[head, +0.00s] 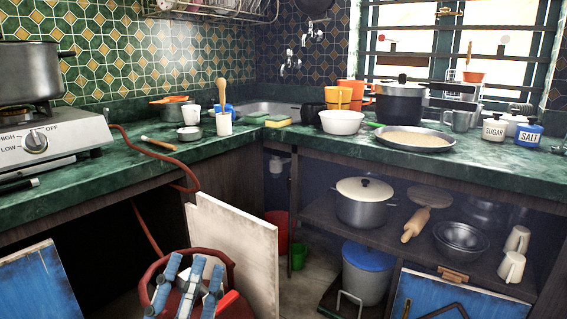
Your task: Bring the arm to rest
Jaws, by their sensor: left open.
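My left gripper (190,272) shows at the bottom of the head view, left of centre. Its blue and grey fingers are spread apart and point up, with nothing visible between them. It is in front of a red round gas cylinder top (225,262) below the counter, and I cannot tell if they touch. My right gripper is not in view. The gas hotplate (60,140) stands on the left counter with its knob (35,141) facing out and a dark pot (28,72) on top. A red-brown hose (188,172) runs from the hotplate down past the counter edge.
An open whitish cabinet door (236,250) stands just right of my left gripper. The green counter (130,168) holds cups, pots and a pan (410,139). The shelf below holds a pot (364,203) and rolling pin (417,222). A blue-lidded bin (367,272) stands underneath.

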